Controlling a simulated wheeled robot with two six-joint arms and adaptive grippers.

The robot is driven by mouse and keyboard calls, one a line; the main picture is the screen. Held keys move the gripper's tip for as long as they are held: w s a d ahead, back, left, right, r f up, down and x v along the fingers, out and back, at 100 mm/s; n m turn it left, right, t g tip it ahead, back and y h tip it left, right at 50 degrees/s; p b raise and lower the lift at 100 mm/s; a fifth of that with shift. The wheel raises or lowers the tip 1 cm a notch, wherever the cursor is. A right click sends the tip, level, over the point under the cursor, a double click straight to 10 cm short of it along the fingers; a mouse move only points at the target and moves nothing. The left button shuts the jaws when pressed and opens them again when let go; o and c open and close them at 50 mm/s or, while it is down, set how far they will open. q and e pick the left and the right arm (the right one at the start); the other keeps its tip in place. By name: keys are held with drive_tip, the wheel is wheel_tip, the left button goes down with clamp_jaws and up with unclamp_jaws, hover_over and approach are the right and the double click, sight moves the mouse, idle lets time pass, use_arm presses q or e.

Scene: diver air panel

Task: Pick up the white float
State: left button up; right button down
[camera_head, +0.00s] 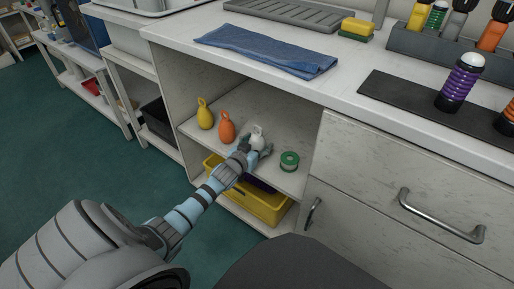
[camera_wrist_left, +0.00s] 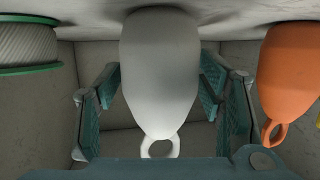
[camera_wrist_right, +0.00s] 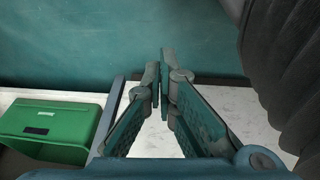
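The white float (camera_head: 257,136) stands on the shelf inside the open cabinet, its ring at the top. In the left wrist view the white float (camera_wrist_left: 160,70) fills the middle, between the two fingers of my left gripper (camera_wrist_left: 160,88). These fingers are spread, one on each side of the float, very close to its sides; no firm grip is visible. In the head view my left gripper (camera_head: 256,151) partly hides the float's lower part. My right gripper (camera_wrist_right: 161,80) has its fingers together with nothing between them, away from the shelf.
An orange float (camera_head: 226,127) and a yellow float (camera_head: 205,115) stand left of the white one. A green-rimmed spool (camera_head: 289,161) stands to the right. The countertop (camera_head: 330,93) overhangs the shelf. A yellow bin (camera_head: 262,206) sits below.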

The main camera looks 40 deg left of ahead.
sight(257, 127)
use_arm(q)
drive_tip(key=c, duration=0.9)
drive_tip(key=shift+c, duration=0.2)
drive_tip(key=shift+r, duration=0.1)
